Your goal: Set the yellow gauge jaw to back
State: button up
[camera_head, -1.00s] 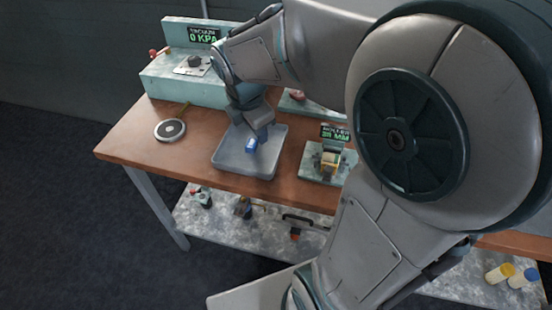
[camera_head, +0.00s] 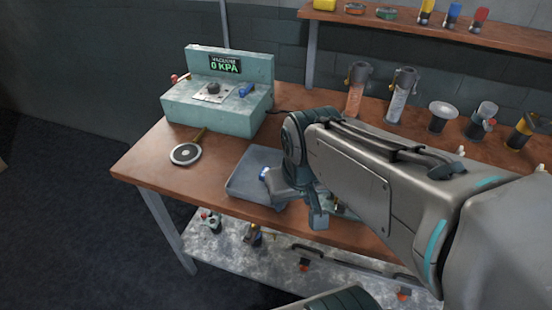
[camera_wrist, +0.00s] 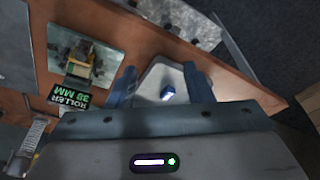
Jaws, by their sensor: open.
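The roller gauge (camera_wrist: 85,55) shows at the upper left of the wrist view, with a display (camera_wrist: 70,93) reading ROLLER 39 MM. A small yellow part, likely the gauge jaw (camera_wrist: 97,70), sits on it; its exact setting is too small to tell. In the head view my arm hides most of the gauge. My gripper (camera_wrist: 160,85) is open and empty, its two fingers apart above the tray side of the bench. In the head view my gripper (camera_head: 300,205) hangs at the right front of the tray, apart from the gauge jaw.
A grey tray (camera_head: 240,188) holds a blue-capped piece (camera_wrist: 168,92). A vacuum box (camera_head: 200,112) reading 0 KPA stands at the back left, a round disc (camera_head: 186,153) before it. Several upright tubes and fittings stand along the back right. The bench's front left is clear.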

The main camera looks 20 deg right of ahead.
aim_at(340, 208)
jog(key=z, duration=0.2)
jog(key=k, duration=0.3)
jog(key=z, duration=0.55)
jog(key=i, duration=0.35)
jog(key=u, duration=0.05)
